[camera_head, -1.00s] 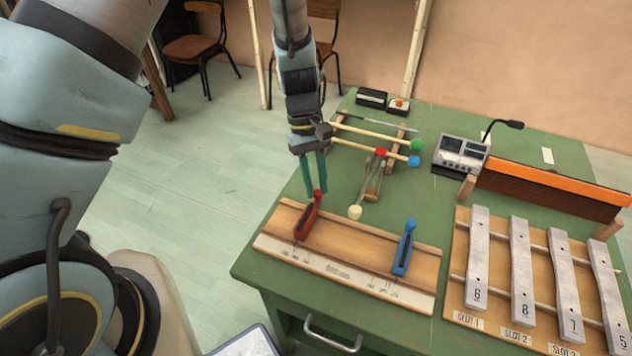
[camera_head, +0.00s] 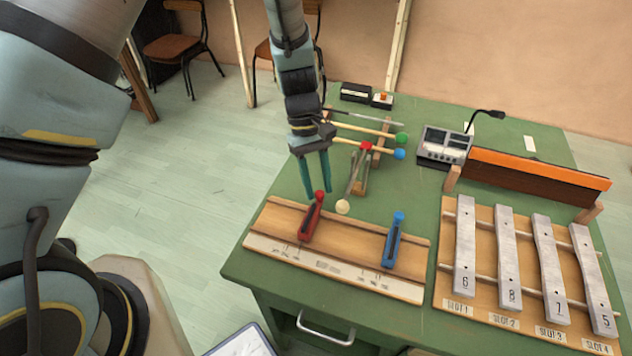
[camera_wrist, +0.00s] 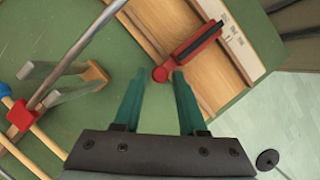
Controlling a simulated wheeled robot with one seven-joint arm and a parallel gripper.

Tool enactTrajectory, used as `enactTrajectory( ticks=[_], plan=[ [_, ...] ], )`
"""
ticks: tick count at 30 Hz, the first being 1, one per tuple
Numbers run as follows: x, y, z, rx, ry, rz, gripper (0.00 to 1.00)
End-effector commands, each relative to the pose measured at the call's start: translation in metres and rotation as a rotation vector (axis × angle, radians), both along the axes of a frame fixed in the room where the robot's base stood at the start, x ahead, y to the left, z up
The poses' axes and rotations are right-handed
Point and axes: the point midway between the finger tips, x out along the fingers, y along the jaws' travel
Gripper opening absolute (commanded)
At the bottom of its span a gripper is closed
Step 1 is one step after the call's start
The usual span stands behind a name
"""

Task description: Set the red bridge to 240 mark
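The red bridge (camera_head: 313,217) sits across the wooden board (camera_head: 350,240), left of the blue bridge (camera_head: 393,246). Its foot end is by the pale marked strip (camera_head: 330,270); the marks are too small to read. My gripper (camera_head: 318,191) is open and points down at the bridge's round red knob. In the wrist view, the red bridge (camera_wrist: 198,42) runs up and right from its knob. The knob shows between the two green fingertips (camera_wrist: 157,76), with a gap on each side. I cannot tell whether either finger touches it.
Metal bars (camera_head: 466,245) on a wooden frame stand to the right of the board. Mallets with blue (camera_head: 399,154) and green heads lie behind it. A grey device (camera_head: 444,146) and an orange-topped bar (camera_head: 540,168) stand farther back. The green table is clear left of the mallets.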

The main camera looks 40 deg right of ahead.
Motion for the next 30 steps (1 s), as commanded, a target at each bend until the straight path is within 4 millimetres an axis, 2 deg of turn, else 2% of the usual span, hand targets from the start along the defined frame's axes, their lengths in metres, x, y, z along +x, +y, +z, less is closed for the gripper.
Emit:
enactTrajectory(
  ticks=[1, 4, 14, 17, 24, 30],
  plan=[
    [0.000, 0.000, 0.000, 0.000, 0.000, 0.000, 0.47],
    [0.000, 0.000, 0.000, 0.000, 0.000, 0.000, 0.57],
    [0.003, -0.001, 0.005, -0.002, -0.002, 0.001, 0.57],
    [0.008, -0.003, 0.016, -0.005, -0.002, 0.001, 0.57],
    [0.026, -0.006, 0.059, -0.005, -0.003, 0.001, 0.57],
    [0.037, -0.008, 0.088, -0.003, 0.000, 0.001, 0.57]
  ],
)
